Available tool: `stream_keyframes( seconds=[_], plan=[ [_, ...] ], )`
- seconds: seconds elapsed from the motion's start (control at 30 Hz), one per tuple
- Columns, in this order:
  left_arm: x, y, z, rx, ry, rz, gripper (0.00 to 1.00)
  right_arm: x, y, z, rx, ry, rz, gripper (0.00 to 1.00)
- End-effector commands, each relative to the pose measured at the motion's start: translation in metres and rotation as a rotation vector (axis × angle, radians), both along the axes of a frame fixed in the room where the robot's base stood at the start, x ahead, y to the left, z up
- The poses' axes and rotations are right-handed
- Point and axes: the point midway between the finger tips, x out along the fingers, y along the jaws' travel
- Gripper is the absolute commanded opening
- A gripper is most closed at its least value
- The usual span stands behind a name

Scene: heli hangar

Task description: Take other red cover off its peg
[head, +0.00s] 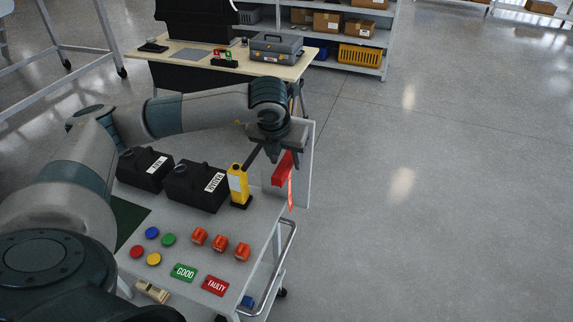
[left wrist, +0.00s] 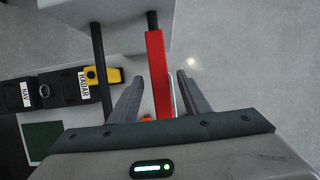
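The red cover (head: 281,172) hangs at the right end of the cart, with a red strip below it. In the left wrist view the long red cover (left wrist: 157,70) sits on a dark peg (left wrist: 152,20). My left gripper (head: 268,165) is over it with fingers spread. In the left wrist view the cover runs between the two fingers (left wrist: 160,79), with a visible gap on each side. A second dark peg (left wrist: 98,70) to the left shows no cover. My right gripper is not in view.
Black boxes marked NAV (head: 146,168) and RADAR (head: 197,186) and a yellow device (head: 238,184) stand close left of the gripper. Coloured discs, orange-red pieces, a GOOD tag (head: 184,272) and a FAULTY tag (head: 215,285) lie in front. Floor to the right is clear.

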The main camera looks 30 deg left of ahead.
Motion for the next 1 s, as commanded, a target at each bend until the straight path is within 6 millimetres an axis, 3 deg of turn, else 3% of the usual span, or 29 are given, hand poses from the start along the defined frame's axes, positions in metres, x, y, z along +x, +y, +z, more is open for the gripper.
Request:
stream_keyframes(
  seconds=[0.03, 0.17, 0.2, 0.67, 0.93, 1.0],
  plan=[
    [0.000, 0.000, 0.000, 0.000, 0.000, 0.000, 0.33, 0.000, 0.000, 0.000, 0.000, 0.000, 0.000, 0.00],
    [0.000, 0.000, 0.000, 0.000, 0.000, 0.000, 0.02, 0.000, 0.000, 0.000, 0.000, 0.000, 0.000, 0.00],
    [0.000, 0.000, 0.000, 0.000, 0.000, 0.000, 0.00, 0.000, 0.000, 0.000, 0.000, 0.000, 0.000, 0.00],
    [0.001, 0.000, 0.007, -0.001, -0.003, 0.000, 0.00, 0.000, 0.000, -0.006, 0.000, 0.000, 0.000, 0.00],
    [0.002, -0.001, 0.039, 0.000, -0.008, -0.002, 0.00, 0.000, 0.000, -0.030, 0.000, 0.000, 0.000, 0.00],
    [-0.006, -0.015, 0.046, -0.003, -0.005, -0.009, 0.00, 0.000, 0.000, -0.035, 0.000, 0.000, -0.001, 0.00]
  ],
)
